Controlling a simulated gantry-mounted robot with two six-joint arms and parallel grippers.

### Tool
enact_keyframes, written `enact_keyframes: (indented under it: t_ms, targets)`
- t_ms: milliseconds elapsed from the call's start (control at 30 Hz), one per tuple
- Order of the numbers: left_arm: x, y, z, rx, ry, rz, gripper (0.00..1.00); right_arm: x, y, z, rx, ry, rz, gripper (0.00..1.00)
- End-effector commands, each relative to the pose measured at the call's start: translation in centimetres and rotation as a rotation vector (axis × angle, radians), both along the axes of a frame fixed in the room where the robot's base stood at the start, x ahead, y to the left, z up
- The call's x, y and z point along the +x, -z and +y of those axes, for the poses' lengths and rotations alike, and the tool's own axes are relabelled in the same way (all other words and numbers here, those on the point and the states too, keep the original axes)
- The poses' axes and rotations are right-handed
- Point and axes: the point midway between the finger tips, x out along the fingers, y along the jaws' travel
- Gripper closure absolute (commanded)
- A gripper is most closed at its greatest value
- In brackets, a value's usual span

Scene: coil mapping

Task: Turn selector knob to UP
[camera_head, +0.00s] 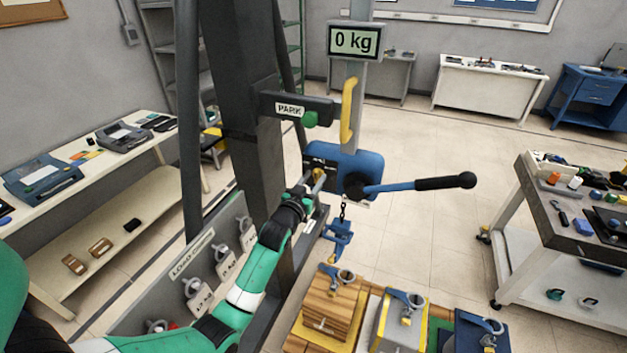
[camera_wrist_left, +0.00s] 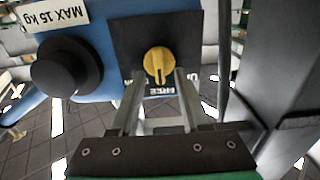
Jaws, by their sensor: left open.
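The yellow selector knob (camera_wrist_left: 158,62) sits on a dark square plate (camera_wrist_left: 128,38) on the blue winch housing (camera_wrist_left: 102,22) in the left wrist view. Its narrow grip bar looks about vertical in that picture. Lettering below the knob is partly covered by my fingers, and I cannot read it surely. My left gripper (camera_wrist_left: 160,80) is open, its two fingertips just below the knob, one toward each side; I cannot tell whether they touch it. In the head view my left gripper (camera_head: 309,190) is at the left side of the blue housing (camera_head: 362,164). My right gripper is not in view.
A crank lever with a black handle (camera_head: 445,182) sticks out right of the housing. A chain with a blue hook block (camera_head: 338,238) hangs below, above several weights with lifting rings. A green PARK knob (camera_head: 310,118) and a display (camera_head: 354,41) reading 0 kg are above.

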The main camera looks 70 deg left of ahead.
Motion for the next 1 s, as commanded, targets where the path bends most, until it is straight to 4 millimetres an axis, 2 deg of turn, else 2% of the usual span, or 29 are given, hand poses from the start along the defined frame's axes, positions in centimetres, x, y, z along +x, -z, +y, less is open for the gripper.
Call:
enact_keyframes:
  t_ms: [267, 500, 533, 1000]
  targets:
    - [0.17, -0.07, 0.18, 0.001, 0.0, -0.001, 0.54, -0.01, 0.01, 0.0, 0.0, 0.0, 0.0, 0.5]
    - [0.16, -0.06, 0.16, 0.001, 0.0, -0.001, 0.97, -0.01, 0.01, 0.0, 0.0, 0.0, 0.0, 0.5]
    - [0.16, -0.06, 0.16, 0.001, 0.0, -0.001, 1.0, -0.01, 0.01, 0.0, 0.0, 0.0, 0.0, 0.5]
    - [0.13, -0.01, 0.18, -0.017, 0.0, -0.018, 1.0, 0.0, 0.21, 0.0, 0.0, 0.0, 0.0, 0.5]
